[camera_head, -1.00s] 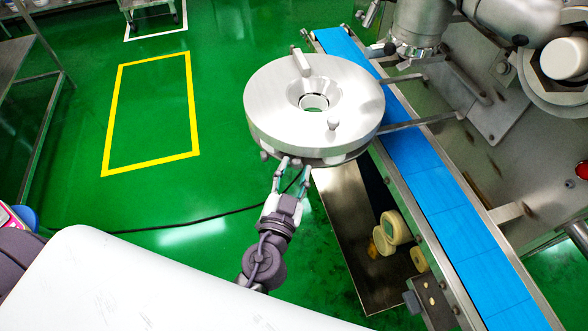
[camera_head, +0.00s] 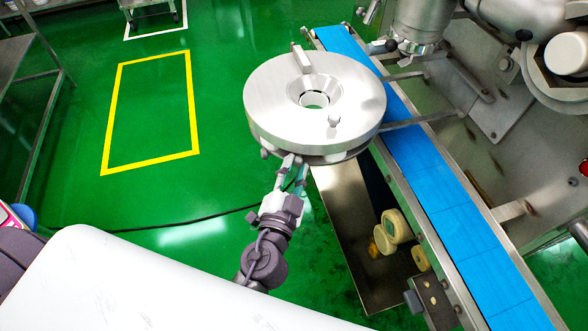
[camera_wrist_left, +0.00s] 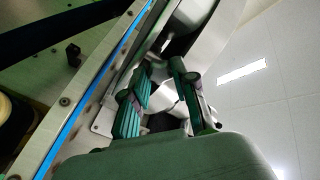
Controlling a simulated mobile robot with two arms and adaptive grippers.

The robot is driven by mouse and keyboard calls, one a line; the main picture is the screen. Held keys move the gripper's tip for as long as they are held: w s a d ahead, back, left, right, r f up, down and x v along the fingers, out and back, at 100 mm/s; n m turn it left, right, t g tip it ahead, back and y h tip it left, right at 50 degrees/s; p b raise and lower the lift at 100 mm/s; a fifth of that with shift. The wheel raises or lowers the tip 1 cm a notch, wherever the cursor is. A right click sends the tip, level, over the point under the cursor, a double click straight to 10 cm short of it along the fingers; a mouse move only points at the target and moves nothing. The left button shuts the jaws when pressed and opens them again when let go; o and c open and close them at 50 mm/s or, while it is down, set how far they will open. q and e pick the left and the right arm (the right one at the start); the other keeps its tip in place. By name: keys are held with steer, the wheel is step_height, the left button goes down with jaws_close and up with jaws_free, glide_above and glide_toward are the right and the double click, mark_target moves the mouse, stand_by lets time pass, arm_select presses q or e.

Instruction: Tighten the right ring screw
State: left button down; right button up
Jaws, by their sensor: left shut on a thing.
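A round metal ring housing (camera_head: 275,118) with a funnel-shaped centre hole sits beside the blue belt in the head view. A small screw knob (camera_head: 265,153) shows under its left front rim. My left gripper (camera_head: 293,165) reaches up to the front underside of the ring, right of that knob. Its green-padded fingers (camera_wrist_left: 162,92) are closed around a bright metal piece (camera_wrist_left: 165,98) in the left wrist view, which looks like the ring screw. The fingers and rim hide most of it in the head view. My right gripper is not in view.
The blue conveyor belt (camera_head: 440,190) runs along the right of the ring. The metal machine body (camera_head: 510,150) stands beyond it. A metal tray (camera_head: 340,215) with pale round parts (camera_head: 396,226) lies below. The green floor at left is open.

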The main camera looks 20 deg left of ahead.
arm_select(q)
steer(key=m, duration=0.3)
steer(key=shift+m, duration=0.4)
steer(key=m, duration=0.3)
steer(key=shift+m, duration=0.3)
steer(key=m, duration=0.3)
steer(key=shift+m, duration=0.4)
steer(key=m+p, duration=0.1)
steer(key=m, duration=0.3)
steer(key=shift+r+p, duration=0.1)
steer(key=shift+p, duration=0.3)
steer(key=m+p, duration=0.1)
steer(key=m, duration=0.3)
steer(key=shift+p, duration=0.3)
steer(key=m+p, duration=0.2)
steer(key=m, duration=0.2)
steer(key=shift+m, duration=0.3)
steer(key=m+p, duration=0.3)
steer(key=m, duration=0.1)
steer(key=shift+m, duration=0.3)
steer(key=shift+m+p, duration=1)
steer(key=shift+m, duration=0.7)
